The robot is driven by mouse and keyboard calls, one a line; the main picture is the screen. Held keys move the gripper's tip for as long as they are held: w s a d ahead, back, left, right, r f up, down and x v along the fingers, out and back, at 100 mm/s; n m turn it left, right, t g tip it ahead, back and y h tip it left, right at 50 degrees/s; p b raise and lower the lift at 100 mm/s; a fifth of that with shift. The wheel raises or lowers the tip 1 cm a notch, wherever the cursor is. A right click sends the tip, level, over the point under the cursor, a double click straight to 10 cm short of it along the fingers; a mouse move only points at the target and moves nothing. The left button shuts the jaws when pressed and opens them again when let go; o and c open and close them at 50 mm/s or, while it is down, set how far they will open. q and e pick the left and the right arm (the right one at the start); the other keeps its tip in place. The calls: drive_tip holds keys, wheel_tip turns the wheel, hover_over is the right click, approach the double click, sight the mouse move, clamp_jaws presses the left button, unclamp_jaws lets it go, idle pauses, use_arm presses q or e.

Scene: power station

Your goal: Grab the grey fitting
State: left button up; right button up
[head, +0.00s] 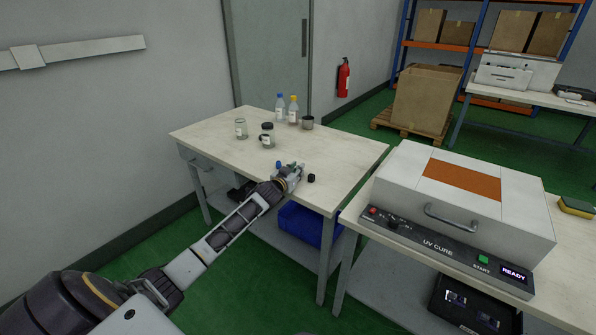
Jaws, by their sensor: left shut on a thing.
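My left gripper (297,172) reaches in from the lower left and is low over the front right part of the pale table (215,148). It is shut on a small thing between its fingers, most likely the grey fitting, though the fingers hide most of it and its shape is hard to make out. A small blue piece (278,164) is just left of the gripper. A small black piece (311,178) lies just right of the fingertips. My right gripper is out of view.
Clear jars (241,129) (267,141), bottles (280,108) (293,111) and a dark grey cup (307,123) stand farther back on the table. A UV cure box (405,180) stands on the right-hand bench. The table's left front is clear.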

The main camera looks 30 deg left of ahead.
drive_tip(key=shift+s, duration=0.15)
use_arm(q)
drive_tip(key=shift+r, duration=0.65)
wheel_tip(320, 180, up, 9)
drive_tip(key=p, duration=0.2)
drive_tip(key=shift+f, duration=0.15)
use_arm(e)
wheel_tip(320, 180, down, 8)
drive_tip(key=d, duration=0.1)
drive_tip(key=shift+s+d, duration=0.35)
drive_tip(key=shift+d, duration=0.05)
use_arm(q)
drive_tip(key=shift+p, duration=0.3)
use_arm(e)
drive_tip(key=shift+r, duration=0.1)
